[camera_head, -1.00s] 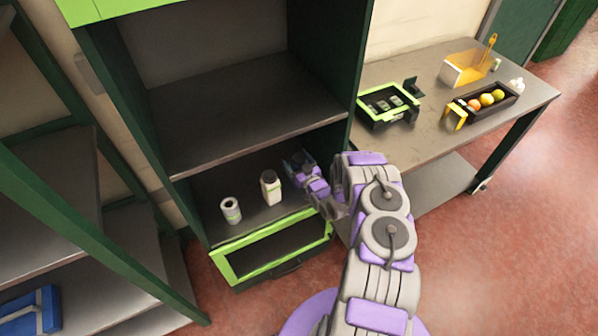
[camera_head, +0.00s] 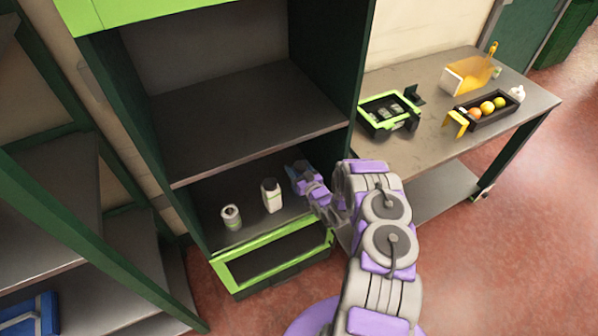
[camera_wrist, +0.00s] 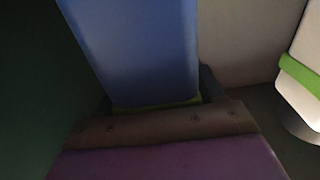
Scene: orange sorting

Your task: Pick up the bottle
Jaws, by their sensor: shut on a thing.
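A blue bottle (camera_wrist: 140,50) fills the upper middle of the wrist view, between the fingers of my gripper (camera_wrist: 155,100). A green strip shows at its near end. In the head view my gripper (camera_head: 303,180) is at the right end of the lower shelf, shut on the blue bottle, which is small and mostly hidden there. A white bottle (camera_head: 271,196) stands just left of the gripper, apart from it. A white container with a green band (camera_wrist: 302,90) shows at the right edge of the wrist view.
A short white can (camera_head: 231,217) stands further left on the lower shelf (camera_head: 205,195). The cabinet's dark right wall is close to my gripper. A green-framed drawer (camera_head: 272,258) lies below. The table at right holds a green-edged case (camera_head: 388,112) and a fruit tray (camera_head: 487,110).

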